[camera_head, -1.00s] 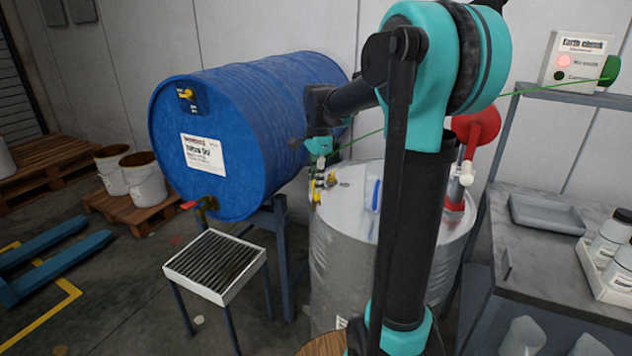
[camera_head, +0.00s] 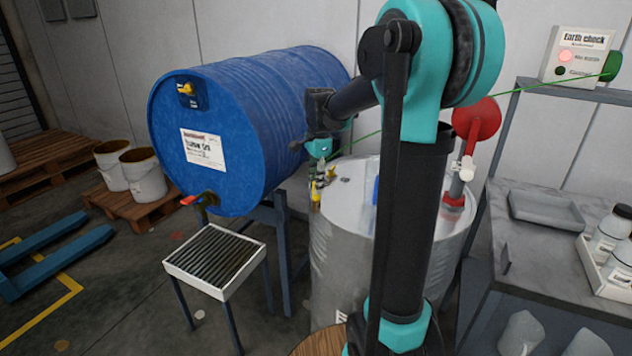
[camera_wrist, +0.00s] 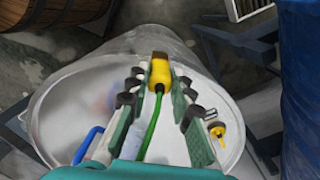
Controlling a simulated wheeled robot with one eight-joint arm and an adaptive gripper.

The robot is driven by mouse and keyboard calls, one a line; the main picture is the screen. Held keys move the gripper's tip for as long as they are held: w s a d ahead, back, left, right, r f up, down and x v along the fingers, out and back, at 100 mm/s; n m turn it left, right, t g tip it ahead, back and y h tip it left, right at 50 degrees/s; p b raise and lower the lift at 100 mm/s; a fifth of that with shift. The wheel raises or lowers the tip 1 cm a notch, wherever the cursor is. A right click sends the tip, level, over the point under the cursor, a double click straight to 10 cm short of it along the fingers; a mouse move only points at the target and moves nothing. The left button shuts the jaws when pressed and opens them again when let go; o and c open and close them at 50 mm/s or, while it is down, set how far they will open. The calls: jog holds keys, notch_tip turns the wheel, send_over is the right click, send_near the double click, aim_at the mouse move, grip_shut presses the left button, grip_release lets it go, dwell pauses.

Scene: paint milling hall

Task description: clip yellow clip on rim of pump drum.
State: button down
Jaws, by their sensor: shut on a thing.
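The pump drum is the upright pale metal drum (camera_head: 335,250) in the middle of the head view. Its round top and rim (camera_wrist: 60,75) fill much of the wrist view. My gripper (camera_wrist: 160,80) is shut on the yellow clip (camera_wrist: 160,70), which points away from me at the drum's far rim. A green cable (camera_wrist: 152,130) runs back from the clip between the fingers. In the head view my gripper (camera_head: 319,165) is over the drum's left rim, with the clip (camera_head: 316,190) low beneath it. I cannot tell whether the clip touches or straddles the rim.
A yellow-tipped fitting (camera_wrist: 217,131) stands on the drum top beside my right finger, and a blue handle (camera_wrist: 88,145) is at left. A blue drum (camera_head: 235,120) lies close on the left. The earth check box (camera_head: 585,55) shows a lit red lamp. A bench (camera_head: 540,240) stands right.

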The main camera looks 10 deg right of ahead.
jog(key=shift+f, duration=0.8)
jog(key=c, duration=1.3)
grip_release()
jog(key=shift+o, duration=0.2)
